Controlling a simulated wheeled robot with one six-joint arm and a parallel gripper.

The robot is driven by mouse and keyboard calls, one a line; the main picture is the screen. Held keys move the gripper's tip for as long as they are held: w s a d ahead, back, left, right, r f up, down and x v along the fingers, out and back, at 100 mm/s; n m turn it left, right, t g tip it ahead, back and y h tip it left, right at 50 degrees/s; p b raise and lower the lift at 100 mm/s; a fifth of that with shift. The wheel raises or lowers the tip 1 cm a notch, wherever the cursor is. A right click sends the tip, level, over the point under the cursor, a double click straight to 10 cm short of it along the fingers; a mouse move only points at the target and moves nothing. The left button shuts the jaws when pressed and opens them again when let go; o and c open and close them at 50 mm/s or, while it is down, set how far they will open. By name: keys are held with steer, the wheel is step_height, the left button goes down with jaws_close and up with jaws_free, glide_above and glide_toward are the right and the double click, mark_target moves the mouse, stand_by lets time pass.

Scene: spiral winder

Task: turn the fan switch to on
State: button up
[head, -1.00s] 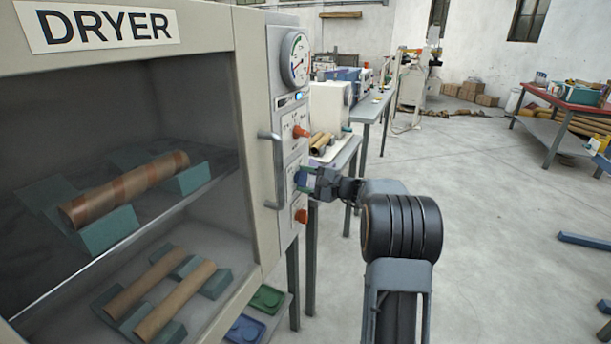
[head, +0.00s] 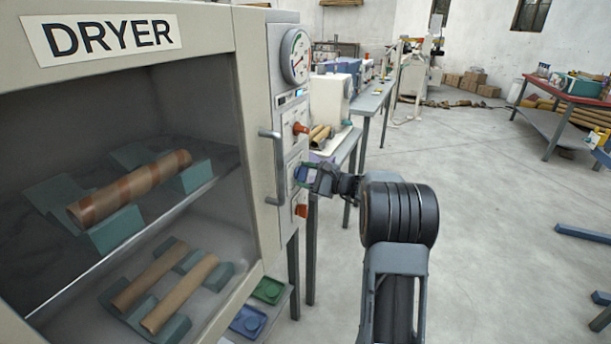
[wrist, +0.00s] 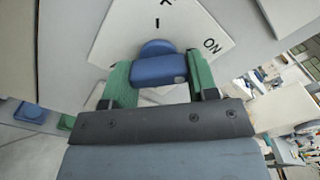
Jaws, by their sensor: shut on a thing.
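The fan switch (wrist: 158,67) is a blue knob on a white label plate (wrist: 190,30) with a mark line and the word ON at its right in the wrist view. My gripper (wrist: 160,82) has its two green fingers on either side of the knob, shut on it. The fingers hide much of the blue knob there.
The door handle (head: 272,168) is just left. The dryer (head: 252,110) fills the left side. Open floor (head: 485,210) lies to the right.

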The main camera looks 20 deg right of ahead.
steer(key=o, duration=0.9)
steer(key=v, duration=1.4)
steer(key=shift+w, duration=0.1)
